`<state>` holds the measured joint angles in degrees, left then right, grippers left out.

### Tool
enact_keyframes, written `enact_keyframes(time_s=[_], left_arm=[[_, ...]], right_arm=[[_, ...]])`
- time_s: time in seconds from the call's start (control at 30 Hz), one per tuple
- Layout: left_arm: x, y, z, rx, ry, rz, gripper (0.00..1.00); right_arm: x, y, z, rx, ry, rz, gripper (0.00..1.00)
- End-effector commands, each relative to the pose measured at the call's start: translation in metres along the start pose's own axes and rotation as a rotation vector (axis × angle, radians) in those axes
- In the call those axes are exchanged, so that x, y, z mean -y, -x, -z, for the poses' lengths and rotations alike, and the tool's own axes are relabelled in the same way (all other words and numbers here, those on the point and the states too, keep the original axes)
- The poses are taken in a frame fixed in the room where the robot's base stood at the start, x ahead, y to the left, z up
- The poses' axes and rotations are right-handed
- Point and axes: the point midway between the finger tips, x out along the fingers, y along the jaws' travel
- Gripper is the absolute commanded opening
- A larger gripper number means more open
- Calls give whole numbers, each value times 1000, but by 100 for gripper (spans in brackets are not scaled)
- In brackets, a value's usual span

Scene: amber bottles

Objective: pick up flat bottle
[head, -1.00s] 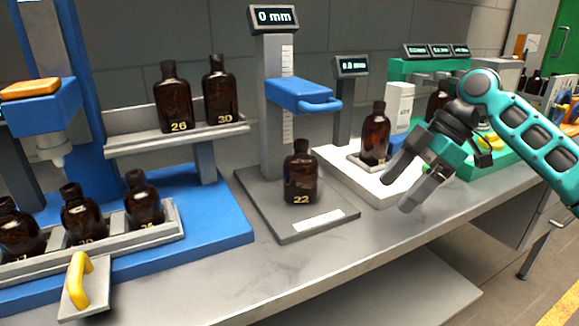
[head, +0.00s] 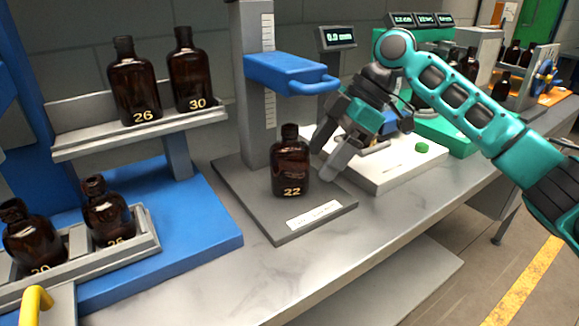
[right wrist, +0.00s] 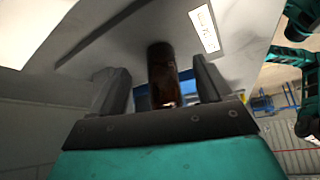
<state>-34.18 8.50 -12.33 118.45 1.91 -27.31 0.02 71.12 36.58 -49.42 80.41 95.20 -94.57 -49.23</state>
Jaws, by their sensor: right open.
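A dark amber flat bottle marked 22 (head: 290,163) stands upright on the grey base plate (head: 262,226) of the height gauge. My right gripper (head: 328,155) is open and empty, just right of this bottle, with its fingers pointing down and left. In the right wrist view an amber bottle (right wrist: 161,75) shows in line with the gap between the two open fingers (right wrist: 162,88). I cannot tell how far it reaches in between them. My left gripper is not in view.
The gauge's blue arm (head: 290,75) juts out above bottle 22. Bottles 26 (head: 134,85) and 30 (head: 190,75) stand on a raised shelf (head: 75,146) at left, with more bottles in a lower rack (head: 146,240). A white scale (head: 395,175) lies right, partly behind my gripper.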

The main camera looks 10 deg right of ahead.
Motion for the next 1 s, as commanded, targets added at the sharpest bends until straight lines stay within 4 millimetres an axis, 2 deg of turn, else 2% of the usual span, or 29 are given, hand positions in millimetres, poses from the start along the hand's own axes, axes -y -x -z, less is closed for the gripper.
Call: enact_keyframes(time_s=[0.17, 0.43, 0.5, 0.7, 0.77, 1.0], left_arm=[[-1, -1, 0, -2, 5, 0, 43], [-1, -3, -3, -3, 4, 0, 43], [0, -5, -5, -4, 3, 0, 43], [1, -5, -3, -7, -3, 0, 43], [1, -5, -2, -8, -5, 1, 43], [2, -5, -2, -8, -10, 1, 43]], right_arm=[[0, -6, 9, 1, 1, 1, 79], [0, -29, 42, 1, 2, 1, 79], [0, -37, 39, 1, 0, 0, 79], [0, -37, 40, 1, -1, 0, 79], [0, -37, 39, 1, -1, 0, 75], [0, -37, 39, 1, -1, 0, 52]])
